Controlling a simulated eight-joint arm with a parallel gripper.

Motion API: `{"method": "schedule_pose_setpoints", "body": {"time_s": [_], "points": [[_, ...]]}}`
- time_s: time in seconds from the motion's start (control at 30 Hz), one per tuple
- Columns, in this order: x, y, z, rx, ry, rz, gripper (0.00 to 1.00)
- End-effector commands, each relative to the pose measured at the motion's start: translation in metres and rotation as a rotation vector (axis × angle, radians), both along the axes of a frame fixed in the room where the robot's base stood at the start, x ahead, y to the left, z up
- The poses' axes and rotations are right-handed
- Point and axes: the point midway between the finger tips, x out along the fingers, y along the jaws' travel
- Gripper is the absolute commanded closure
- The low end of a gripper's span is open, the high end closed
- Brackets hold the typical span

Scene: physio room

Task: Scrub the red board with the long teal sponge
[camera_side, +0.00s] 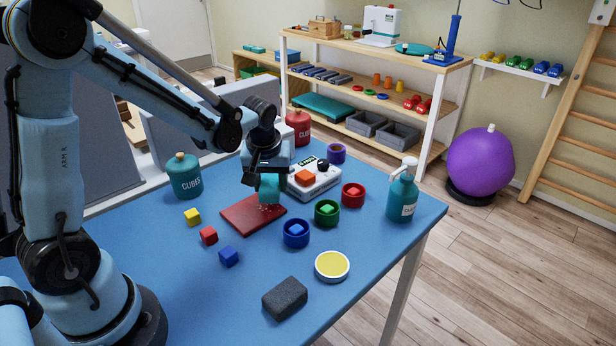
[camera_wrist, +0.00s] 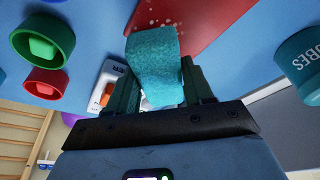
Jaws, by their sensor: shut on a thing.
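The red board (camera_side: 244,220) lies flat on the blue table, with small pale specks near its right part. It also shows in the wrist view (camera_wrist: 196,22), with pale specks by the sponge. My gripper (camera_side: 268,178) is shut on the teal sponge (camera_side: 269,190) and holds it upright over the right part of the board. In the wrist view the sponge (camera_wrist: 155,65) sits between both fingers. Its lower end is at or just above the board; I cannot tell whether it touches.
A white device (camera_side: 322,182) stands just behind the sponge. Colored cups, including a green one (camera_side: 326,212), stand to the right. Small cubes, such as a blue one (camera_side: 229,257), lie in front left. A teal jar (camera_side: 185,176), a pump bottle (camera_side: 402,192) and a grey block (camera_side: 285,298) stand around.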

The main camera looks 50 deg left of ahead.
Motion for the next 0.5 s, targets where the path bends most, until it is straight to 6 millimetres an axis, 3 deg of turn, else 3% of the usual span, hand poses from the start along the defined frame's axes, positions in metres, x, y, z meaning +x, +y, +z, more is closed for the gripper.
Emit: {"method": "schedule_pose_setpoints", "body": {"time_s": [0.5], "points": [[0.000, 0.000, 0.047, 0.000, 0.000, 0.000, 0.77]]}}
